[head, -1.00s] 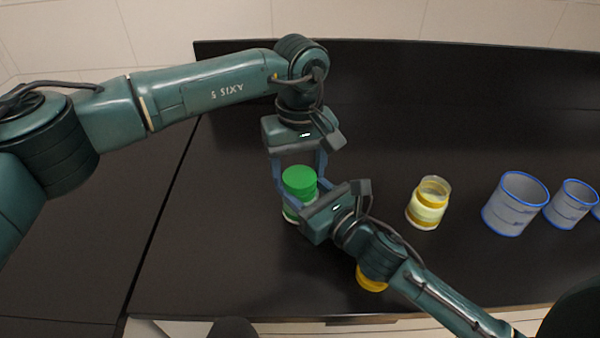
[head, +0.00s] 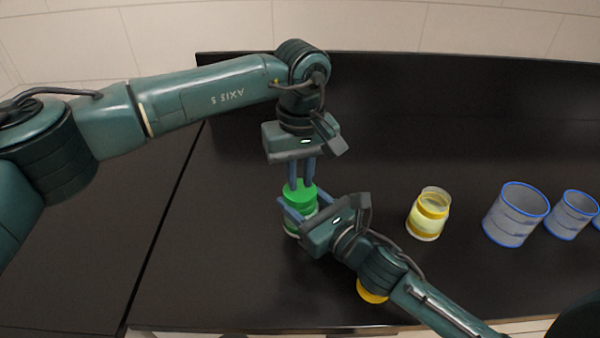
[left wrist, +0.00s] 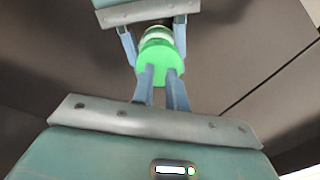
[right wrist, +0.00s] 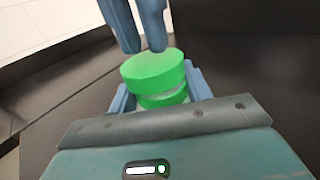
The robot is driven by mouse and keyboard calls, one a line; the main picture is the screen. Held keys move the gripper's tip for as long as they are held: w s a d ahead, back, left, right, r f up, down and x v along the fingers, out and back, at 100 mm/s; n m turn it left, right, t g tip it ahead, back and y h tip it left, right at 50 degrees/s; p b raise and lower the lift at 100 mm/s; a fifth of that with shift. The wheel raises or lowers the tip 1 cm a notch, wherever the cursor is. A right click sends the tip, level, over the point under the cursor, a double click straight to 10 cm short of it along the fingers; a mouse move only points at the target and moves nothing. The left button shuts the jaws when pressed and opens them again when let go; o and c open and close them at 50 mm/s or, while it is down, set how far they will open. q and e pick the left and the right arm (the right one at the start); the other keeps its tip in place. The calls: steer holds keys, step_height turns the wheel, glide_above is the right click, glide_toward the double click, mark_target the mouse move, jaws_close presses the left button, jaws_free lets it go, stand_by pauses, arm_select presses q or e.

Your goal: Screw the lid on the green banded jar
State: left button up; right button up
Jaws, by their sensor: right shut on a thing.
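The green banded jar (head: 291,229) stands upright on the black bench, mostly hidden by my right gripper (head: 303,213), which is shut on it with a finger on either side. The green lid (head: 300,198) sits flat on top of the jar; it also shows in the right wrist view (right wrist: 153,68) and the left wrist view (left wrist: 160,55). A pale strip shows between lid and green band; I cannot tell how tight the lid is. My left gripper (head: 300,183) points down at the lid. Its fingers are close together with a narrow gap, holding nothing, narrower than the lid.
A yellow-banded jar (head: 428,216) stands to the right. Blue-rimmed grey cups (head: 516,215) stand farther right. A round yellow thing (head: 372,291) lies partly under my right arm near the front edge. The bench (head: 220,270) is clear at the left.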

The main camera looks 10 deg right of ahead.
arm_select(q)
steer(key=shift+f, duration=0.35)
steer(key=shift+f, duration=0.3)
arm_select(e)
steer(key=shift+r, duration=0.1)
arm_select(q)
steer(key=shift+r, duration=2.05)
arm_select(e)
steer(key=o, duration=1.4)
steer(key=shift+o, duration=0.2)
